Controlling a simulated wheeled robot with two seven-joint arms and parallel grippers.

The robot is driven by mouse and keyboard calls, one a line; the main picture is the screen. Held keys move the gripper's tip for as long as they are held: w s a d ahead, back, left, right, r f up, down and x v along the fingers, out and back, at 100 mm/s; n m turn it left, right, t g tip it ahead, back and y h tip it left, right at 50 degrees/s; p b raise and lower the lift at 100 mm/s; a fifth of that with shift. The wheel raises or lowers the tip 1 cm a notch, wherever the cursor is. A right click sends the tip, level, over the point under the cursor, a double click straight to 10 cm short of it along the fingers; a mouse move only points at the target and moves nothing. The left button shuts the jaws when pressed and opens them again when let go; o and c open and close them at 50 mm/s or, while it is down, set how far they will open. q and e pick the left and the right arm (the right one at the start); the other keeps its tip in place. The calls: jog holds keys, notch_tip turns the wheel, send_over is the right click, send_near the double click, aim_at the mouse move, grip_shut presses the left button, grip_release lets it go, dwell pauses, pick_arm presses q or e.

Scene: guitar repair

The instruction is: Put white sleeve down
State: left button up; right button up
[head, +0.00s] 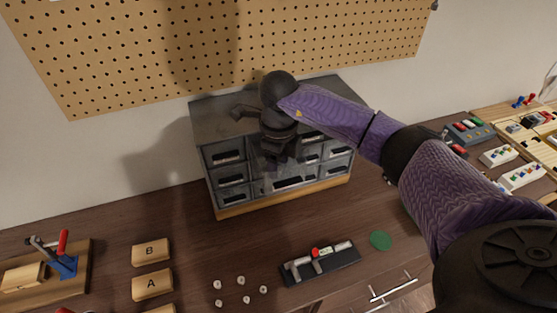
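My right gripper (282,165) hangs in front of the upper drawers of a grey drawer cabinet (213,178). Its dark fingers blend with the drawer fronts, so I cannot tell whether they are open or hold a white sleeve. Several small whitish pieces (240,281), perhaps sleeves, stand apart on the brown table at the bottom centre, well below the gripper. My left gripper is not in view.
Wooden blocks B (151,251) and A (152,285) lie at the left, near a board with a blue-and-red clamp (66,262). A black fixture (320,264) and green disc (380,241) lie right of the white pieces. A pegboard (150,50) covers the wall.

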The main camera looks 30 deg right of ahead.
jog(key=shift+r, duration=0.3)
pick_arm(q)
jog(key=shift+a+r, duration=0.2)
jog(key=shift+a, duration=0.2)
pick_arm(e)
notch_tip(320, 180, up, 12)
jog(key=shift+f, duration=0.1)
jog(key=shift+c, duration=0.2)
